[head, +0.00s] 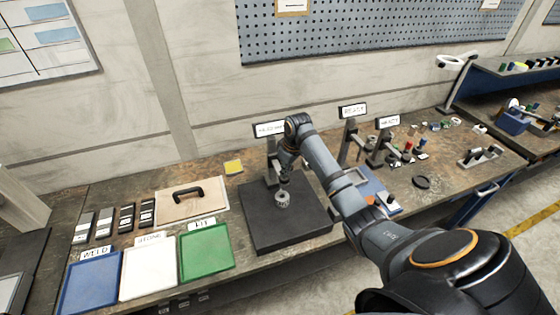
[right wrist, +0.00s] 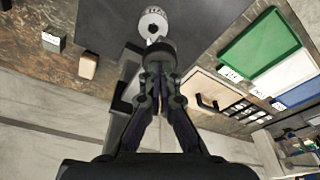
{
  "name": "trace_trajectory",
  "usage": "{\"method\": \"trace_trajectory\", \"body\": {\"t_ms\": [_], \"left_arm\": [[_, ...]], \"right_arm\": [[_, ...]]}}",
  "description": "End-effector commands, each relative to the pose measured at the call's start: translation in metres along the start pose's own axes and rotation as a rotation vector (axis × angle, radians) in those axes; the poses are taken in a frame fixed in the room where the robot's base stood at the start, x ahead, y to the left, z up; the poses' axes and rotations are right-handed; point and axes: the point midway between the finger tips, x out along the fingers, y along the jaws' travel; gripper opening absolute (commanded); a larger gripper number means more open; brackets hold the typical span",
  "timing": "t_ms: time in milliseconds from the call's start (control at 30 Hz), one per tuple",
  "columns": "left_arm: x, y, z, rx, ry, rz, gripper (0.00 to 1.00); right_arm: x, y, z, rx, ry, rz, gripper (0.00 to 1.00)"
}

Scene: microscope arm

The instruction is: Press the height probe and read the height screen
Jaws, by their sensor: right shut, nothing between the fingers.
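A dark flat plate (head: 262,230) lies on the bench, with a pale metal ring-shaped part (head: 283,199) on it; the part also shows in the right wrist view (right wrist: 153,23). A grey upright stand (head: 271,168) rises at the plate's back and carries a small screen (head: 269,129), whose text is too small to read surely. My right gripper (head: 287,172) points down above the part. Its fingers (right wrist: 158,75) are shut and empty, close to a dark round probe head (right wrist: 159,54) with a silver tip over the part. Whether they touch it I cannot tell. My left gripper is out of view.
Blue (head: 91,283), white (head: 149,267) and green (head: 205,251) trays lie left of the plate. Behind them is a tan board (head: 180,209) with a dark handle. Two more labelled stands (head: 353,111) (head: 388,122) and small loose parts stand to the right, beyond my arm.

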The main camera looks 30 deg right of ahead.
Motion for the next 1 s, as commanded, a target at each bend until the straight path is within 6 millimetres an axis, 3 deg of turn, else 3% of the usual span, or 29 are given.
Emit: {"method": "trace_trajectory", "body": {"t_ms": [33,500,867,1000], "left_arm": [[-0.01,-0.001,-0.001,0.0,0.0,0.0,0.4],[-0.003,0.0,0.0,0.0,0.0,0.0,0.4],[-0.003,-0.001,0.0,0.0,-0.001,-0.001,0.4],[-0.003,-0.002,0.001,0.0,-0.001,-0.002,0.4]], "right_arm": [[-0.009,0.0,-0.001,0.0,-0.002,-0.001,0.0],[-0.046,0.0,-0.01,-0.001,0.001,0.0,0.0],[-0.05,0.0,-0.01,0.0,0.001,0.0,0.0],[-0.063,0.001,-0.011,0.0,0.002,0.003,0.0]]}}
